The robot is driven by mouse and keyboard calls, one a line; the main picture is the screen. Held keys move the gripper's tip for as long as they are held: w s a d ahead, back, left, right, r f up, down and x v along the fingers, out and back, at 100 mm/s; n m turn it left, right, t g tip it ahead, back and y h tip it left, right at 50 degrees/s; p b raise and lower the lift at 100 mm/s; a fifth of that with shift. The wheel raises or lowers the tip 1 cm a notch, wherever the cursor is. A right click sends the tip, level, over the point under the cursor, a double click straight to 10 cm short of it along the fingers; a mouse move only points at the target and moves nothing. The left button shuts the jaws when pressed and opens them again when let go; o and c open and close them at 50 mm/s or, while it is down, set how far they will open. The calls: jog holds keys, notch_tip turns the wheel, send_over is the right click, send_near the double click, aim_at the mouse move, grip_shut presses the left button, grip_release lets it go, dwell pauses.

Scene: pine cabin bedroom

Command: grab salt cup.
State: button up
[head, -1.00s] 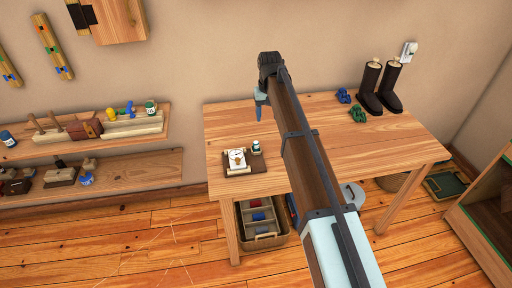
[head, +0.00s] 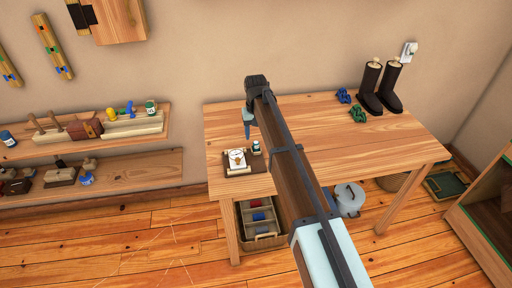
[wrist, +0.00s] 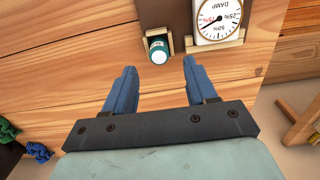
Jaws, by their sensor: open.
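A small white cup with a teal-green lid, which looks like the salt cup (head: 256,147), stands in a wooden holder on a dark brown board on the table. In the wrist view the cup (wrist: 158,48) is just beyond the gap between my fingertips. Beside it on the same board is a white damp gauge (head: 237,159), with its dial clear in the wrist view (wrist: 217,17). My gripper (wrist: 159,66) is open and empty, its blue fingers pointing toward the cup. In the head view my gripper (head: 247,136) hangs just above and behind the board.
The wooden table (head: 330,125) is mostly clear in the middle. Dark boots (head: 379,88) and small green (head: 358,114) and blue (head: 343,95) objects stand at its far right. A divided bin (head: 260,219) sits below. Wall shelves (head: 100,165) hold several items at left.

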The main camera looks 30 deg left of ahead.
aim_at(256, 142)
jog(key=shift+s+d+f, duration=0.1)
jog(key=shift+f, duration=1.25)
jog(key=shift+s+d+f, duration=0.1)
jog(key=shift+f, duration=1.2)
grip_shut()
